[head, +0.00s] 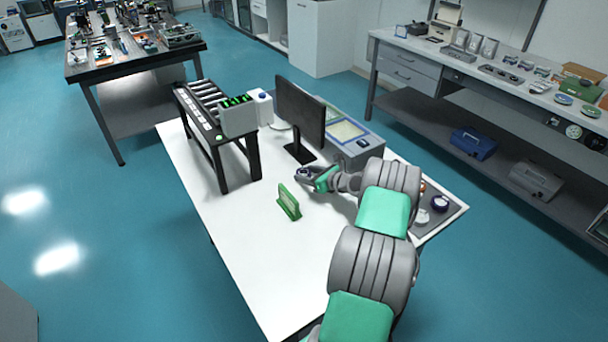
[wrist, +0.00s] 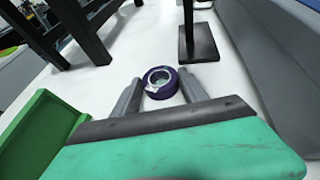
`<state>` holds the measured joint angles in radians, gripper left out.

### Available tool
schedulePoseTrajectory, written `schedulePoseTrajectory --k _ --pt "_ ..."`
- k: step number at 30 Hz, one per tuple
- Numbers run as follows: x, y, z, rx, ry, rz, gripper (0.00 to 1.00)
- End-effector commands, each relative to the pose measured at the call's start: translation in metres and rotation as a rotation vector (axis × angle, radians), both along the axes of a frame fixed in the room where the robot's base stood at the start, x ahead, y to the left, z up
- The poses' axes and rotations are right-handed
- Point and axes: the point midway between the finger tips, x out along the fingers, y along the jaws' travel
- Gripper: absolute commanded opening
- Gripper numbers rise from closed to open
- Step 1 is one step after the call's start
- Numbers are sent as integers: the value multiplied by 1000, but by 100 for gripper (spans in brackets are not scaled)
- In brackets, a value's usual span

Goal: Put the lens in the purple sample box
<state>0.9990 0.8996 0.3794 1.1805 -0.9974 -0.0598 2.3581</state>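A small round piece with a thick dark purple rim and a pale centre, which looks like the lens (wrist: 161,83), sits between my gripper's fingertips in the wrist view. It also shows at the fingertips in the head view (head: 303,172). My gripper (wrist: 161,85) has one finger on either side of it, and both appear to touch its rim. It is low over the white table, but I cannot tell if the piece is lifted. A round purple item with a pale top (head: 440,203) sits on a grey tray at the right. I cannot make out a clear purple box.
A green upright holder (head: 289,202) stands left of my gripper. A black monitor (head: 300,114) stands behind it, beside a grey-blue machine (head: 347,134). A black roller stand (head: 217,126) is at the back left. The grey tray (head: 407,229) holds other small round items. The table's front is clear.

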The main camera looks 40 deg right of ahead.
Motion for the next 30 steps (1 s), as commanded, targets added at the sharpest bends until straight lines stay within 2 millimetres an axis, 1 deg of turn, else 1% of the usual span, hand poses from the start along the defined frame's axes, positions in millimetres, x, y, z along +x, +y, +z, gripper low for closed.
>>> schedulePoseTrajectory --k 1,2,15,16,17,18,23,26,29,30 --pt "0 0 0 0 0 0 46" --pt "0 0 0 0 0 0 43" --pt "0 0 0 0 0 0 7" --pt "0 0 0 -1 0 0 7" --pt "0 0 0 -1 0 0 3" --pt "0 0 0 -1 0 0 0" --pt "0 0 1 -1 -1 0 0" --pt "0 0 6 -2 -1 0 0" --pt "0 -1 19 -5 -3 1 0" --pt "1 -1 27 -6 -4 0 0"
